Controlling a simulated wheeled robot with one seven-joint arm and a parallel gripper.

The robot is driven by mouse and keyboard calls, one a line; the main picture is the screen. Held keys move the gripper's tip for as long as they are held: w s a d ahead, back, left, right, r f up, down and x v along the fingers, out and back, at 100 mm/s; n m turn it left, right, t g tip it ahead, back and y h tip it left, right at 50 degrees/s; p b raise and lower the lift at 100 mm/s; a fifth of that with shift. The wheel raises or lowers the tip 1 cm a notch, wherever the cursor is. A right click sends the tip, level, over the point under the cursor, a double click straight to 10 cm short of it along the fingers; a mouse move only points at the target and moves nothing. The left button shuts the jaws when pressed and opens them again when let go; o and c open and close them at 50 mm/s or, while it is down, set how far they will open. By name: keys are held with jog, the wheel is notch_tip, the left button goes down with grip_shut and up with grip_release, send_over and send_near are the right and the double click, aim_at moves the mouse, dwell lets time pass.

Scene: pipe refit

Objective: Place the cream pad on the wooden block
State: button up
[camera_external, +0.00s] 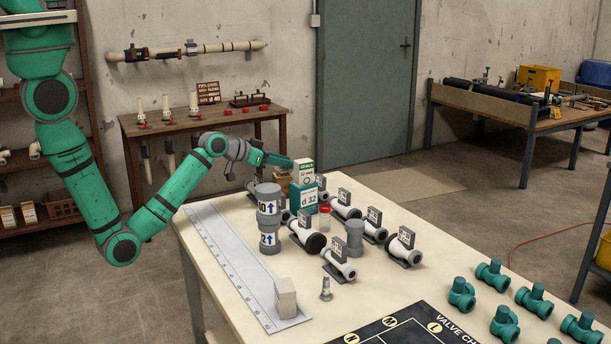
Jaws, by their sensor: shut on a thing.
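My gripper (279,168) is over the far left part of the cream table, behind the teal d 32 box. It is shut on what seems to be the cream pad, of which I can make out at most a pale sliver under the hand. A small brown shape, apparently the wooden block (283,186), shows just below the gripper, partly hidden. I cannot tell whether the pad touches the block.
The teal d 32 box (303,203), a white-and-green box (303,172) and stacked grey cylinders (268,218) stand close to the gripper. Pipe fittings crowd the table's middle. A pale upright block (286,297) stands at the near end of a ruler strip (232,258).

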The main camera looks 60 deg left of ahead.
jog(key=shift+f, duration=0.5)
jog(key=o, duration=1.3)
